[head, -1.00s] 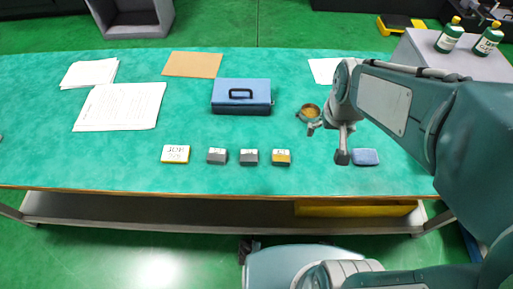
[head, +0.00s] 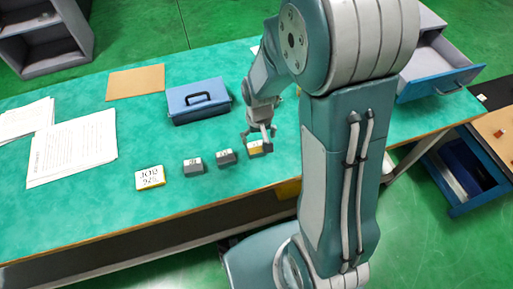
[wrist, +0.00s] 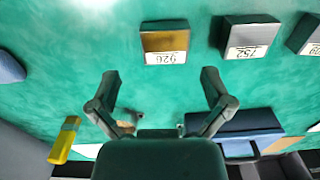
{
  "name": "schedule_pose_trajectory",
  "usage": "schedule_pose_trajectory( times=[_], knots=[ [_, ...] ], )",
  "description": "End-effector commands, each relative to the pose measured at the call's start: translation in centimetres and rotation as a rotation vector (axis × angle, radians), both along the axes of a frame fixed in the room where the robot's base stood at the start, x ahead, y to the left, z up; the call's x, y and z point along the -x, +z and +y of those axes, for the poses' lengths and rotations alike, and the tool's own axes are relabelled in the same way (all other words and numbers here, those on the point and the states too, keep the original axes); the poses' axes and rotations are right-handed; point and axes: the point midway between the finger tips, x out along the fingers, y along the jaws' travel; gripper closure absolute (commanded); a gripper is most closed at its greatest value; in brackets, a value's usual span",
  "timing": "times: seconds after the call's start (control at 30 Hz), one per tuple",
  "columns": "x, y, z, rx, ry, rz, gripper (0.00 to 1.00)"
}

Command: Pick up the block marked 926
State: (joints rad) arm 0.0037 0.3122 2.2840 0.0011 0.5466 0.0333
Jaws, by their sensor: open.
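The block marked 926 (wrist: 165,43) shows in the wrist view with a brass-yellow top and a white label on a dark body. It lies on the green bench top, and in the head view it is the yellow-topped block (head: 255,149) at the right end of the row. My gripper (wrist: 160,88) is open and empty, its two fingers spread wide. In the wrist view the block lies beyond the fingertips, between their lines. In the head view my gripper (head: 259,131) is at the block, partly overlapping it; contact cannot be told.
A grey block marked 752 (wrist: 248,37) is beside it, with another grey block (wrist: 306,36) further right. A blue case (head: 198,100) is behind, a blue block (wrist: 9,66) at the wrist view's left edge.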

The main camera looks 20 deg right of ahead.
Motion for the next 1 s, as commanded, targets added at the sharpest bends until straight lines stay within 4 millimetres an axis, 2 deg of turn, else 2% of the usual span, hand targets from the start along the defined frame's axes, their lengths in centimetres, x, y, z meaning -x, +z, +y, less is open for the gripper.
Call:
schedule_pose_trajectory(
  times=[0.17,0.5,0.8,0.87,0.9,1.0],
  knots=[
    [0.0,-1.4,0.2,0.001,0.002,0.002,0.0],
    [-0.6,-5.6,0.0,0.0,0.002,0.001,0.0],
    [-0.6,-6.0,0.1,0.001,0.002,-0.002,0.0],
    [-0.6,-6.0,0.1,0.001,0.002,-0.001,0.27],
    [-0.6,-6.1,0.1,0.001,0.002,-0.001,0.45],
    [-0.6,-6.1,0.1,0.001,0.002,-0.001,0.83]
  ],
)
